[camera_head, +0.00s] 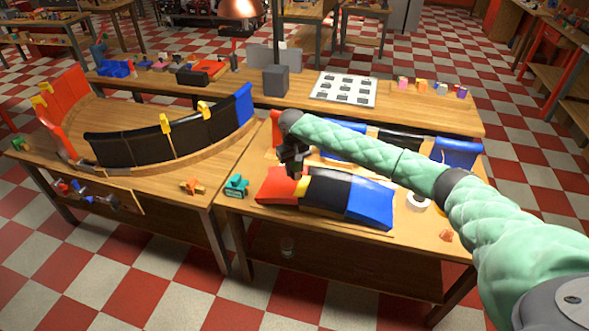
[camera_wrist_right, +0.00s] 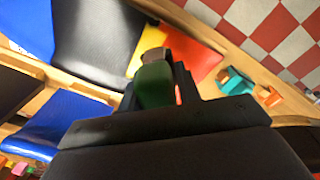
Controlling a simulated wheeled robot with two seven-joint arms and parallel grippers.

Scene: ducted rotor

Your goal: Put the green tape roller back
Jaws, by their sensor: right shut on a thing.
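My right gripper (camera_head: 296,168) hangs over the near curved panel on the right-hand table. In the right wrist view the jaws (camera_wrist_right: 157,82) are shut on the green tape roller (camera_wrist_right: 153,88), a dark green body with a brownish end pointing away from the gripper. Its lower part is hidden by the gripper, and I cannot make it out in the head view. The near panel has red (camera_head: 277,187), yellow, black (camera_head: 326,191) and blue (camera_head: 370,204) parts. I cannot tell whether the roller touches it. My left gripper is not in view.
A teal tape dispenser (camera_head: 236,186) and an orange piece (camera_head: 193,186) are left of the panel. A white tape roll (camera_head: 418,201) lies to its right. A second blue-and-black panel (camera_head: 456,153) stands behind. The left table holds a large curved panel (camera_head: 120,148) with yellow clamps.

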